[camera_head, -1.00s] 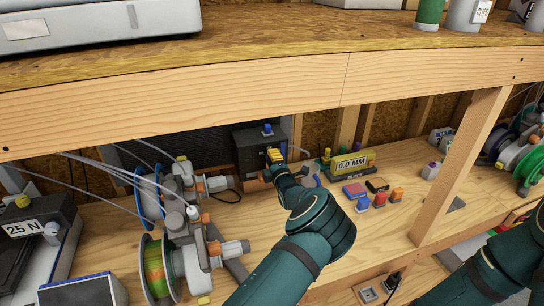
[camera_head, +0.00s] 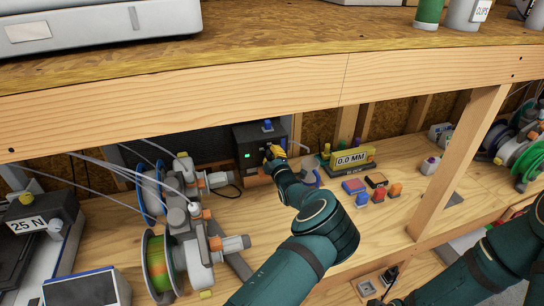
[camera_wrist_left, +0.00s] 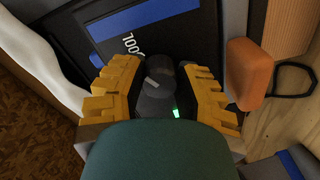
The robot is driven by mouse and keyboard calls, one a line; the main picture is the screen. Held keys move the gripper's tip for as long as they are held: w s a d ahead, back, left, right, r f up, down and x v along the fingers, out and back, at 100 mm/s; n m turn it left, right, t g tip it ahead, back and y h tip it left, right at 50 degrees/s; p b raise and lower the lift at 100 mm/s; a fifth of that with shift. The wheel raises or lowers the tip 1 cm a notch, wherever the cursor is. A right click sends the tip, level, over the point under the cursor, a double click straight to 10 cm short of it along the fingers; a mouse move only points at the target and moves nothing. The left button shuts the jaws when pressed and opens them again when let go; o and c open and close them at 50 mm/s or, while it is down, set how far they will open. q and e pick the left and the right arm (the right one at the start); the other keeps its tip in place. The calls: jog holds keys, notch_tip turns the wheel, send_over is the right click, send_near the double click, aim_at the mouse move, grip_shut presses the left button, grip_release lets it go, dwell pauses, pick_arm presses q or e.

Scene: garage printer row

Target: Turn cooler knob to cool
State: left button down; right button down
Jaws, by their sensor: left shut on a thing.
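The cooler (camera_head: 241,146) is a dark box against the back wall under the shelf, with a green light lit on its front. In the left wrist view its dark face shows a blue band (camera_wrist_left: 155,18) and a partly covered white label reading "COOL" (camera_wrist_left: 130,46). My left gripper (camera_head: 276,152) has yellow fingers and is at the cooler's front. In the left wrist view, its fingers stand on both sides of the dark round knob (camera_wrist_left: 154,98), which has a pale pointer mark; the gripper is shut on it. The gripper body hides the knob's lower part.
Spool machines (camera_head: 185,215) with tubes stand left of my left arm. A yellow gauge reading "0.0 MM" (camera_head: 352,160) and small coloured blocks (camera_head: 378,195) lie to the right. The shelf's wooden beam (camera_head: 200,85) runs overhead, and a post (camera_head: 455,165) stands at right.

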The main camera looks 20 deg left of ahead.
pick_arm(q)
jog(key=shift+r, duration=0.15)
jog(key=c, duration=0.6)
grip_release()
jog(key=v, duration=1.2)
jog(key=shift+d, duration=0.1)
